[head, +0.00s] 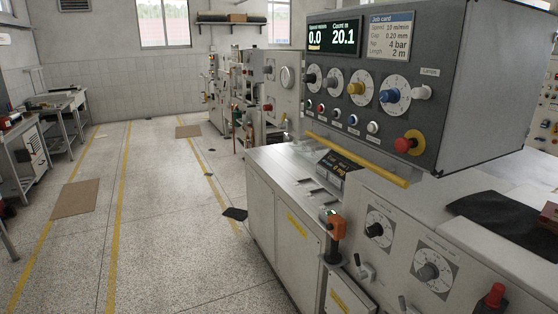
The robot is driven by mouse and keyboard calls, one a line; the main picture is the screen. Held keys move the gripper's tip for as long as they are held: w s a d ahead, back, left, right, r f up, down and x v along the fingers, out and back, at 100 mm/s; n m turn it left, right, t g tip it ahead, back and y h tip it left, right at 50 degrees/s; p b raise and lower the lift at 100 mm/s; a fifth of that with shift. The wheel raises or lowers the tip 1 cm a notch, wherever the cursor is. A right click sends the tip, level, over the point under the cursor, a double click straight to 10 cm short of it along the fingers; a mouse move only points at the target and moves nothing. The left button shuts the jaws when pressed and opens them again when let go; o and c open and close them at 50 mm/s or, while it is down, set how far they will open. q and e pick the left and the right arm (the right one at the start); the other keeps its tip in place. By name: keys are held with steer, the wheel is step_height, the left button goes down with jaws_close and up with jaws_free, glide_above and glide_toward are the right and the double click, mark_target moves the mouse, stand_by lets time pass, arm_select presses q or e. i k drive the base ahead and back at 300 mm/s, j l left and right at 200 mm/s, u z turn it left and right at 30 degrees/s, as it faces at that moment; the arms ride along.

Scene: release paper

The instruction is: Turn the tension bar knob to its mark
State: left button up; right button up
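A grey control panel (470,100) stands over the machine on the right. Its face has several dial knobs, among them a yellow knob (356,88) and a blue knob (389,95) on white dials. Lower down, the machine's pale front carries a black knob (376,230) and a grey knob (428,271), each on its own round scale. The labels are too small to read, so I cannot tell which one is the tension bar knob or where its mark lies. Neither of my grippers is in view.
A red emergency button (408,144) and a yellow bar (356,159) sit at the panel's lower edge. A red-topped part (495,295) is at bottom right. The speckled floor (175,240) at left is mostly free.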

mark_target(266, 69)
steer(key=i+j+z, duration=0.1)
steer(key=i+j, duration=0.8)
steer(key=i, duration=0.1)
